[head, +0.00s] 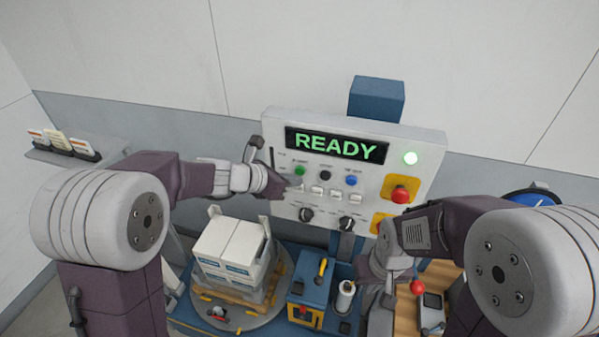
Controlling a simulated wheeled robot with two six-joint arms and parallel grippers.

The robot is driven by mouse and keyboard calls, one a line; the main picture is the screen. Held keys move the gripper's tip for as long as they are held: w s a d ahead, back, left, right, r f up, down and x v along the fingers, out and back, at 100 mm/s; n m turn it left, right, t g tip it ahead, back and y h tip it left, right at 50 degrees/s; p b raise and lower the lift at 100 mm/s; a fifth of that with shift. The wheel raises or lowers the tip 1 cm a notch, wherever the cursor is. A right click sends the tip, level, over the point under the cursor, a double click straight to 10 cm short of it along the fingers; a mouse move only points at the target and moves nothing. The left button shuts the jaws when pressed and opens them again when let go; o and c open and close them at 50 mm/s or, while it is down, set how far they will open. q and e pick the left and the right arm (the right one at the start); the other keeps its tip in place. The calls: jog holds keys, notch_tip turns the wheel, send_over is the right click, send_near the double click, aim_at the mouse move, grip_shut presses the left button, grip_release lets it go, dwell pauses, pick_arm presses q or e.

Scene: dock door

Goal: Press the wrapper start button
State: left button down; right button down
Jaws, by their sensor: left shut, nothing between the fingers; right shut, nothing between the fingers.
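The white control panel (270,128) stands against the wall, and its display (338,146) reads READY in green. Below the display is a row of three round buttons: green (300,170), black (325,175) and blue (351,180). Their labels are too small to read surely, so I cannot tell which is the wrapper start button. My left gripper (295,183) is shut and empty, its tips close below the green button; I cannot tell whether they touch the panel. My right gripper (379,308) is shut and empty, low in front of the panel.
White switches (336,195) and black knobs (306,214) lie under the buttons. White boxes (232,246) sit on a pallet on the turntable (213,316) below.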

pick_arm(q)
jog(key=shift+w, duration=0.1)
dwell(0.5)
jog(key=shift+w+d, duration=0.15)
jog(key=shift+w, duration=0.2)
jog(key=shift+w+d+p, duration=0.15)
jog(key=shift+w+p, duration=0.2)
jog(key=shift+w, duration=0.1)
dwell(0.6)
jog(key=shift+s, duration=0.15)
jog(key=shift+s+a+b, duration=0.25)
jog(key=shift+s+b, duration=0.2)
jog(key=shift+s, duration=0.3)
